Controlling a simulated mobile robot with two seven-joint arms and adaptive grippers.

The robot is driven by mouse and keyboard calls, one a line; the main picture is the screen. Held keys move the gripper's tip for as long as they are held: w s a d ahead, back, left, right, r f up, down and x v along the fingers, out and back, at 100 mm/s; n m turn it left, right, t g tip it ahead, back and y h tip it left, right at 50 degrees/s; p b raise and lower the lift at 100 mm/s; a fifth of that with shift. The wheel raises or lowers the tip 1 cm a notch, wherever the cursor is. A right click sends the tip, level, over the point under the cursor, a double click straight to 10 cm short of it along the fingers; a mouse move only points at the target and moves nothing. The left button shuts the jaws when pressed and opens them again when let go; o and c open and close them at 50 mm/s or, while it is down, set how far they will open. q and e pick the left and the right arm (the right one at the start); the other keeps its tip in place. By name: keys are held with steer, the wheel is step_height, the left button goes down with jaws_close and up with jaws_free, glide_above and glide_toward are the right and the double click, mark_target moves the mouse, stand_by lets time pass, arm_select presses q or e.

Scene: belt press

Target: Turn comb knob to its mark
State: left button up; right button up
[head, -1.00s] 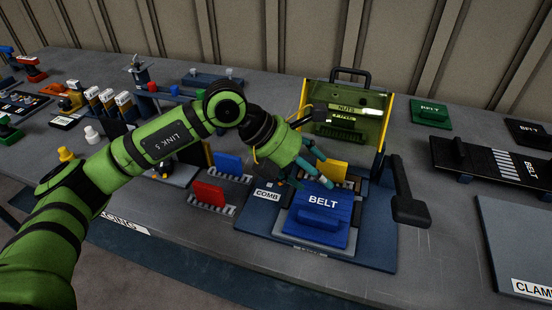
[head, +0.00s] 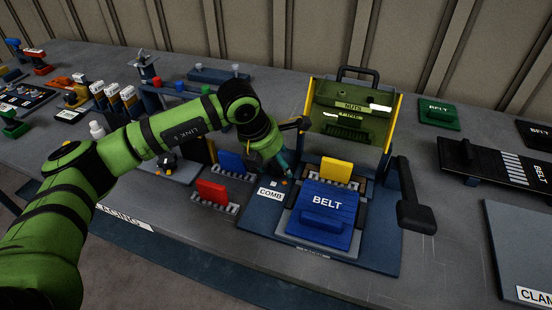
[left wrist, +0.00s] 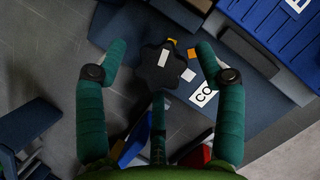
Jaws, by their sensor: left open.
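The comb knob (left wrist: 160,70) is dark and lobed with a white stripe on top; it shows in the left wrist view between my two fingers. The stripe points toward the top of that view, near a small yellow piece at the knob's edge. My left gripper (left wrist: 161,48) is open, one finger on each side of the knob with gaps visible. In the head view my left gripper (head: 279,178) hides most of the knob.
The blue BELT block (head: 323,213) sits right of the knob on the press base. A yellow comb block (head: 337,171) and the raised green guard (head: 352,112) stand behind. A black lever (head: 414,208) is at right. Red (head: 212,191) and blue blocks stand left.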

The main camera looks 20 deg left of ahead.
arm_select(q)
steer(key=c, duration=1.1)
